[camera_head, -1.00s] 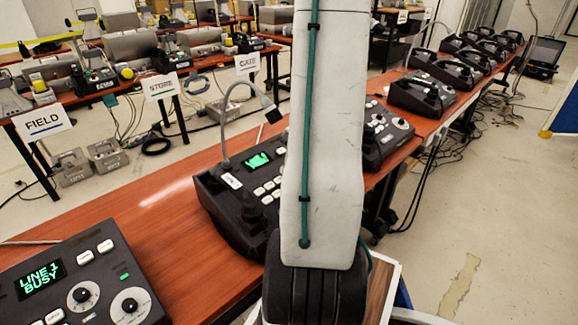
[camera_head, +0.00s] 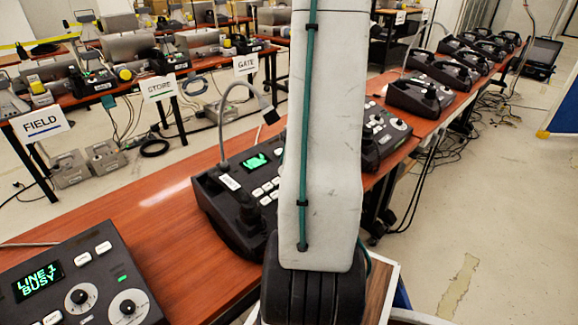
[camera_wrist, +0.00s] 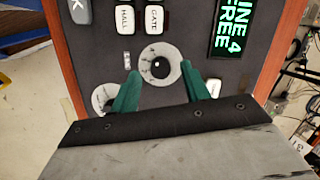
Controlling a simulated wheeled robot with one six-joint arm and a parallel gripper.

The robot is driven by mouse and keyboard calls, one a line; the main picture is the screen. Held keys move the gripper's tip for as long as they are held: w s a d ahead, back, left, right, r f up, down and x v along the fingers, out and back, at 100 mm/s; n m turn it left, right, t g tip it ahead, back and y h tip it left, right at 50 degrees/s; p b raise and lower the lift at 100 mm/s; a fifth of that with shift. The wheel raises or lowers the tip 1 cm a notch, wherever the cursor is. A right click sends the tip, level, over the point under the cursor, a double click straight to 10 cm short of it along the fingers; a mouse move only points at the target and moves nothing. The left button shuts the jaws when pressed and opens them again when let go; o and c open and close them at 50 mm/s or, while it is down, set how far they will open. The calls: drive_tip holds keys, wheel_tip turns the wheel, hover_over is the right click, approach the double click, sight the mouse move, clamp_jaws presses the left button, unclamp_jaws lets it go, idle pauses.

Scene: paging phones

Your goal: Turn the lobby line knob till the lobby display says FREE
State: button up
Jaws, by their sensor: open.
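In the wrist view a dark phone console (camera_wrist: 85,50) fills the picture. Its tilted display (camera_wrist: 230,28) shows green text ending in "INE 4 FREE", cut off at the top edge. A round white-dialled knob (camera_wrist: 158,66) with a black centre lies between the green fingers of my gripper (camera_wrist: 163,73). The fingers are open, one on each side of the knob; I cannot tell whether they touch it. A second knob (camera_wrist: 104,98) is partly hidden by the left finger. In the head view my arm covers part of the middle console (camera_head: 228,215), whose small display is unreadable. No lobby label is legible.
A console (camera_head: 85,270) at the lower left reads "LINE 1 BUSY" and has two knobs. More phones (camera_head: 420,95) line the wooden table to the right. The tabletop (camera_head: 150,215) between the two near consoles is bare.

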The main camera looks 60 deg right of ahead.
drive_tip(key=v, duration=0.6)
drive_tip(key=shift+s+r, duration=0.1)
drive_tip(key=shift+r, duration=0.15)
